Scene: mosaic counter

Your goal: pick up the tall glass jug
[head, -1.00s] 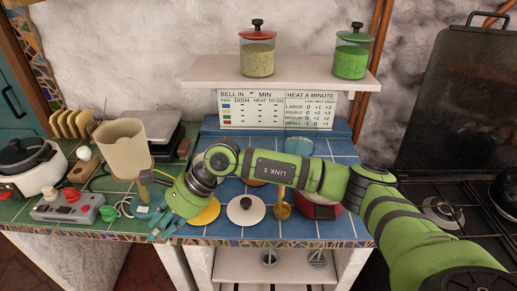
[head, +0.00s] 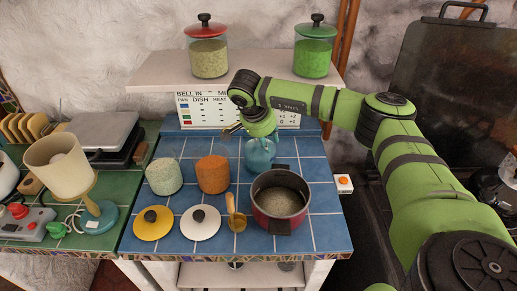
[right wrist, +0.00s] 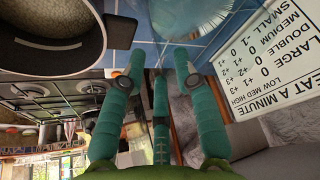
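The tall glass jug (head: 260,157) is clear teal glass and stands upright at the back of the blue tiled counter, behind the red pot. My right gripper (head: 258,128) is just above and in front of the jug's top, hiding its upper part. In the right wrist view the jug (right wrist: 188,14) shows at the top edge, beyond the fingers. There the green fingers of my right gripper (right wrist: 152,68) are spread with nothing between them. I cannot tell whether they touch the jug. My left gripper is not in view.
A red pot (head: 281,208) stands close in front of the jug. An orange-filled jar (head: 213,174) and a pale-filled jar (head: 164,176) are to its left. A shelf (head: 150,78) and a printed chart are behind.

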